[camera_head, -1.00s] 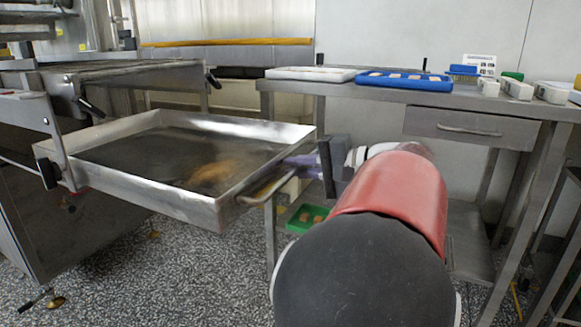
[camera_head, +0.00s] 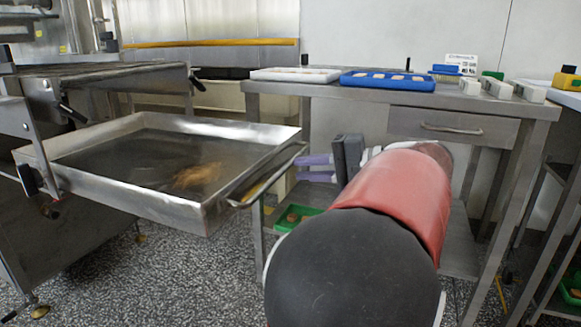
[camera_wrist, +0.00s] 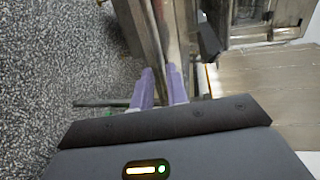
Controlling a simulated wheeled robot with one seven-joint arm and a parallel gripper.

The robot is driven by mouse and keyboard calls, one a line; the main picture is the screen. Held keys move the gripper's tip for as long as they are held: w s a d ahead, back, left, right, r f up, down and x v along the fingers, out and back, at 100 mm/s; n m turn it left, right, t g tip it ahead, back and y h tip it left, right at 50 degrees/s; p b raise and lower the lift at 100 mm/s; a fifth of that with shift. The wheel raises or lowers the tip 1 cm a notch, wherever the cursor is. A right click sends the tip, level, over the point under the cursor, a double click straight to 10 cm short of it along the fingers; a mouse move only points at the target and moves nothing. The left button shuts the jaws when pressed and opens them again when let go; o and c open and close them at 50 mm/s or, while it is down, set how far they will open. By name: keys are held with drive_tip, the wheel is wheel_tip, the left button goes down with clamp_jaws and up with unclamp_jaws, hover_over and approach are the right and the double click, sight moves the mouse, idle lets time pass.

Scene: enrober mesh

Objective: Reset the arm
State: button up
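My gripper (camera_head: 303,168) has two purple fingers and is just right of a shallow metal tray (camera_head: 110,192), beside the tray's right-hand handle. In the wrist view my gripper (camera_wrist: 160,72) shows its fingers apart, with nothing seen held between them. The fingers look clear of the tray and handle in the head view. My red and black arm reaches forward from the bottom centre and hides part of the table's underside.
The tray holds an orange-brown smear (camera_head: 197,176) and sticks out from a metal machine (camera_head: 120,75) at left. A steel table (camera_head: 360,97) with a drawer stands behind my arm, bearing a blue tray (camera_head: 388,88) and a white tray (camera_head: 290,74). A green crate (camera_head: 283,222) sits below.

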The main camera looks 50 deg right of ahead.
drive_tip(key=v, duration=0.2)
drive_tip(key=shift+s, duration=0.3)
drive_tip(key=shift+d, duration=0.1)
idle(0.3)
